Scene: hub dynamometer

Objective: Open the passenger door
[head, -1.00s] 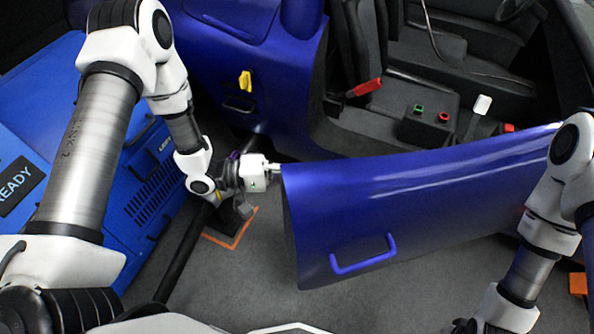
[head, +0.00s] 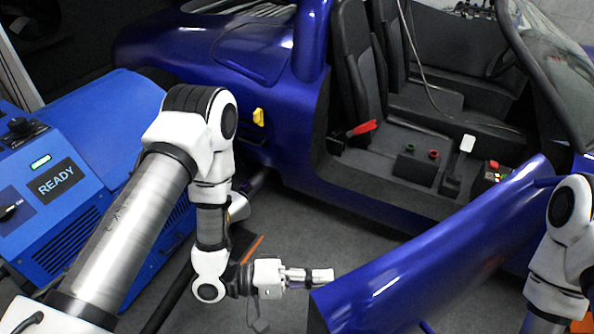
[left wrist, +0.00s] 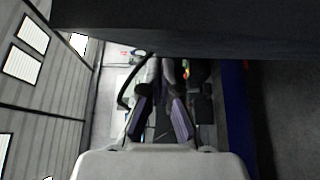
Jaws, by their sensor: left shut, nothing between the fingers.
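The blue passenger door (head: 440,262) of the car stands swung out from its opening in the head view, with the seats and sill of the cabin exposed behind it. My left gripper (head: 322,276) is shut and empty, with its tip at the door's free edge, near the upper corner. Whether it touches the door cannot be told. In the left wrist view the gripper's fingers (left wrist: 160,122) show in the middle, and a dark surface crosses the top. My right arm is at the right edge of the head view; its gripper is out of frame.
A blue cabinet with a READY label (head: 57,180) stands at the left. The car's rear body (head: 190,50) is behind my left arm. A red lever (head: 361,128) and a small console (head: 416,165) are inside the cabin. Grey floor lies between cabinet and car.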

